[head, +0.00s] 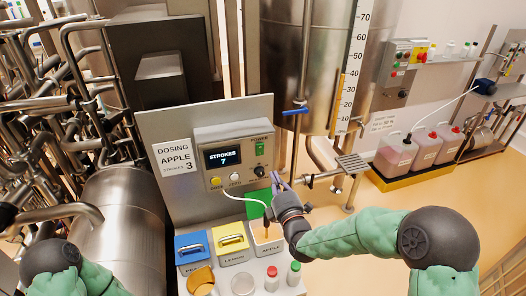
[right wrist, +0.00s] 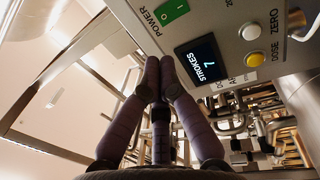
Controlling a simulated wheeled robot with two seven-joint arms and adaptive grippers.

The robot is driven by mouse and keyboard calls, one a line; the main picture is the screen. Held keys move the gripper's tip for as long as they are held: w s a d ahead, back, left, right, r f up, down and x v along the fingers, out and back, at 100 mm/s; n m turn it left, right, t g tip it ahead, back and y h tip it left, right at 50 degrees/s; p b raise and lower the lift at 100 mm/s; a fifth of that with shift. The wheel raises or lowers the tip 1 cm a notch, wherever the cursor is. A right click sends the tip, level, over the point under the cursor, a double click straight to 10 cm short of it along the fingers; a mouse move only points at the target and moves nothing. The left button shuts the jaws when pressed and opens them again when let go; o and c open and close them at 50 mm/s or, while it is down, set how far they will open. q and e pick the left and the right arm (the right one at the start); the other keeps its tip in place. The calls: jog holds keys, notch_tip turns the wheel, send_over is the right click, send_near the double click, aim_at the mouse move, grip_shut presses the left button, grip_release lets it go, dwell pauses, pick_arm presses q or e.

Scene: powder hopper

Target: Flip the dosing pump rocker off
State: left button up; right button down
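The dosing pump box (head: 232,153) is mounted on a grey panel, and its display (head: 222,157) reads STROKES 7. The green power rocker (head: 259,149) sits under the POWER label, right of the display; it also shows at the top of the right wrist view (right wrist: 175,10). My right gripper (head: 276,181) is below and right of the rocker, apart from it. In the right wrist view its purple fingers (right wrist: 159,64) are together at the tips, with nothing between them. Of my left arm only a link shows at bottom left; its gripper is out of view.
A yellow dose button (head: 216,181), a white zero button (head: 235,178) and a black knob (head: 259,171) are below the display and rocker. A hose runs from the box to the apple bin (head: 267,238). A steel tank (head: 330,50) stands behind.

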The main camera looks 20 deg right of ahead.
aim_at(261, 145)
jog(key=w, duration=0.4)
jog(key=w+r+p, duration=0.1)
jog(key=w, duration=0.7)
jog(key=shift+w+a+r+p, duration=0.2)
jog(key=shift+w+r+p, duration=0.1)
jog(key=shift+r+p, duration=0.1)
jog(key=shift+f, duration=0.1)
jog(key=shift+w+b, duration=0.25)
jog(key=shift+b, duration=0.45)
